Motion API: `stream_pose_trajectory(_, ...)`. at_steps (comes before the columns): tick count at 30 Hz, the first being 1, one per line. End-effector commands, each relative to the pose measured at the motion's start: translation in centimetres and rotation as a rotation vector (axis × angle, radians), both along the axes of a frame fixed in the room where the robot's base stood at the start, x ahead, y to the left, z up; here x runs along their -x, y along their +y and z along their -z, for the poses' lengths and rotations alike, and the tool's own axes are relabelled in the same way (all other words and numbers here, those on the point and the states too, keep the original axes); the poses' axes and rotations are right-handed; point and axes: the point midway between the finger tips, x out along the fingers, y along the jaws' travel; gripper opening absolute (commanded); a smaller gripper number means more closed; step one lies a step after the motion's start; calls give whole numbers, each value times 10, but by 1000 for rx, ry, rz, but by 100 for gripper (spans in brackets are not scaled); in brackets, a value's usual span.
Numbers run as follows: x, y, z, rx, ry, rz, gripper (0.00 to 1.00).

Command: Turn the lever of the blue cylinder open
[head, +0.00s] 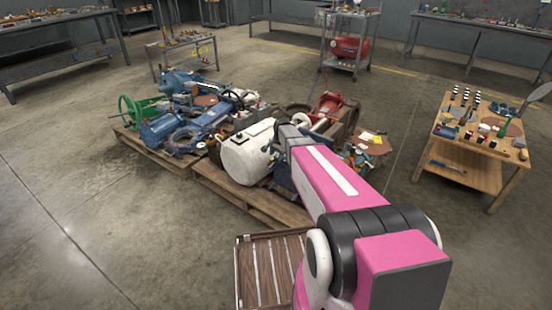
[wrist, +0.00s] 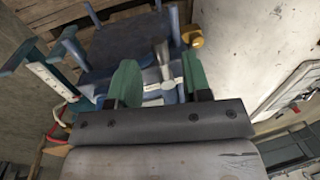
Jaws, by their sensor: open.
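In the wrist view my gripper (wrist: 160,68) is open, its two green fingers spread apart. A grey metal lever (wrist: 163,54) stands between the fingers, with a gap on both sides. Behind and below it is the blue body (wrist: 116,48) it seems to belong to, with a brass fitting (wrist: 192,36) at its right. My fingers and the dark gripper bar hide part of the blue body. In the head view a blue part (head: 283,178) shows beside my arm, partly covered; my gripper is hidden there behind the arm.
A big white tank (head: 247,155) stands close to the right of my gripper in the wrist view (wrist: 245,50). Wooden pallets (head: 235,192) hold piled machine parts, with a green handwheel (head: 128,110) at left. A wooden cart (head: 470,165) is at right. The left floor is clear.

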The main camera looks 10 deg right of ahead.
Motion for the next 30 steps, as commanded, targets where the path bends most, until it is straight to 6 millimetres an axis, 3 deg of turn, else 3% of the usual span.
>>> stream_pose_trajectory(6, -3, 3, 20, -1, -1, -1, 44)
stream_pose_trajectory(16, -3, 3, 23, 0, -2, -1, 44)
stream_pose_trajectory(17, -3, 3, 23, 0, -2, -1, 41)
stream_pose_trajectory(21, -3, 3, 23, 0, 0, -1, 0)
stream_pose_trajectory(30, -2, 2, 22, 0, -1, -20, 0)
